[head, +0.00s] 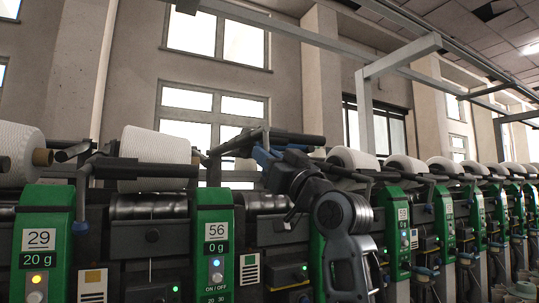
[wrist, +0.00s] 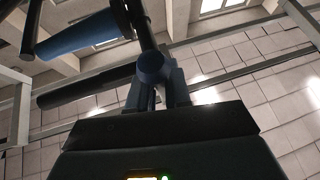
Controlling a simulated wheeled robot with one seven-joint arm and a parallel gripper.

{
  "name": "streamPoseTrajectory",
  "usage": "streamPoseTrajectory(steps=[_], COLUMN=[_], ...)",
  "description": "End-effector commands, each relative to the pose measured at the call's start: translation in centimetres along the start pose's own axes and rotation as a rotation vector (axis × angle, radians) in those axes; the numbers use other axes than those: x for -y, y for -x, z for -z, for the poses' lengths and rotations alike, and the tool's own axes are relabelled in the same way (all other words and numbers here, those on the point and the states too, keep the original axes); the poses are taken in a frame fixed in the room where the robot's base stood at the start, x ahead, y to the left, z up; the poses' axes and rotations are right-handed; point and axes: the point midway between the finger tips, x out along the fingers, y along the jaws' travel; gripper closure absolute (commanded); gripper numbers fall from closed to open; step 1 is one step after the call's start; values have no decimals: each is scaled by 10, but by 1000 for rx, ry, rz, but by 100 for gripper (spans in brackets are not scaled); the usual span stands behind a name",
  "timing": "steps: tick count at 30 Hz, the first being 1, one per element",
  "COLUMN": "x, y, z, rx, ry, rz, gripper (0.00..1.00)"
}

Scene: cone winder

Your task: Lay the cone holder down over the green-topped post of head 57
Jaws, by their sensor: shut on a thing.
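The cone holder (head: 292,138) is a dark frame with a thick black bar, raised above the winder in the middle of the head view. In the wrist view its black bar (wrist: 85,88) and a blue cylinder (wrist: 82,35) stick out to the left. My gripper (head: 264,153), with blue fingers, is shut on the holder; in the wrist view the fingers (wrist: 155,75) meet around its dark stem. The green-topped post of head 57 (head: 317,255) appears as a green strip right of head 56, mostly hidden behind my arm. Its number is not visible.
White yarn cones (head: 152,154) sit on neighbouring holders. Overhead beams (head: 400,56) cross above; the air just above the machine is open.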

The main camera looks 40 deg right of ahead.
Motion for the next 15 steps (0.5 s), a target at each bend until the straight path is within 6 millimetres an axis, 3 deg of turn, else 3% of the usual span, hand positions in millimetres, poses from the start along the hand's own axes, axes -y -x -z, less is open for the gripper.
streamPoseTrajectory(steps=[15], x=[2], y=[0], z=[-1], rx=[-6], ry=[-37], rz=[-24], gripper=[100])
